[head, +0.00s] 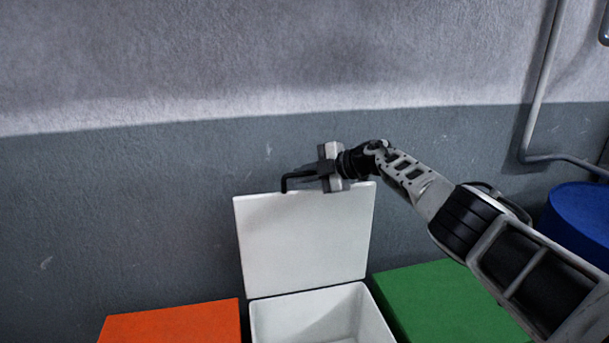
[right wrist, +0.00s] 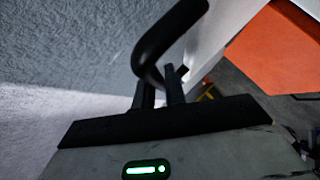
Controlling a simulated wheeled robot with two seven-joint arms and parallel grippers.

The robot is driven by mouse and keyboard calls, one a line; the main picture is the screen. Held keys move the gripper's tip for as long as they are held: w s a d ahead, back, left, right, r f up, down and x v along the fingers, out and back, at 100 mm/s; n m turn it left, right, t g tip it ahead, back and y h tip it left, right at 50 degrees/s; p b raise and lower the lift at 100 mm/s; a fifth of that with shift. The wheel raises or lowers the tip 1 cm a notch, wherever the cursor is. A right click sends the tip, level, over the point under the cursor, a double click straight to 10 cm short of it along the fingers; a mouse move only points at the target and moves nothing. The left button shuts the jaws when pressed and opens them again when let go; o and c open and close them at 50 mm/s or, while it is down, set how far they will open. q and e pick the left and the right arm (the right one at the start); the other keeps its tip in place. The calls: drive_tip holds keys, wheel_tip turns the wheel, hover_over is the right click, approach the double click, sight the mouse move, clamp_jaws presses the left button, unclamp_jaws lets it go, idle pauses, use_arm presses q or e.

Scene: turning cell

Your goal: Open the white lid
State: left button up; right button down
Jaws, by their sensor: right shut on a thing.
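The white lid (head: 305,240) stands raised and nearly upright behind its open white bin (head: 322,312) in the head view. Its black handle (head: 285,183) is at the lid's top edge; in the right wrist view the handle (right wrist: 170,38) is a thick curved bar at the fingertips. My right gripper (head: 302,174) is at the top of the lid, shut on the handle. Its fingers (right wrist: 164,80) also show in the right wrist view, and they partly hide how the bar sits between them. My left gripper is in neither view.
A bin with an orange lid (head: 175,324) stands left of the white bin, and one with a green lid (head: 440,300) stands right of it; both are closed. A grey wall (head: 120,210) is close behind. A blue drum (head: 580,220) and a pipe (head: 540,85) are at the right.

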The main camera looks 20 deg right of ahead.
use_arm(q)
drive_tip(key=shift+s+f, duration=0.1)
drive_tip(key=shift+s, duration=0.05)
use_arm(e)
drive_tip(key=c, duration=1.5)
unclamp_jaws()
drive_tip(key=shift+o, duration=0.2)
drive_tip(key=shift+s+d+r+p, duration=0.2)
drive_tip(key=shift+d+r+p, duration=0.05)
drive_tip(key=shift+p, duration=0.15)
drive_tip(key=shift+p+v, duration=0.75)
drive_tip(key=shift+v, duration=0.25)
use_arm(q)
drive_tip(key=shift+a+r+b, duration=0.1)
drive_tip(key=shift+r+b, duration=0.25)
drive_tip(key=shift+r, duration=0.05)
use_arm(e)
drive_tip(key=v, duration=1.3)
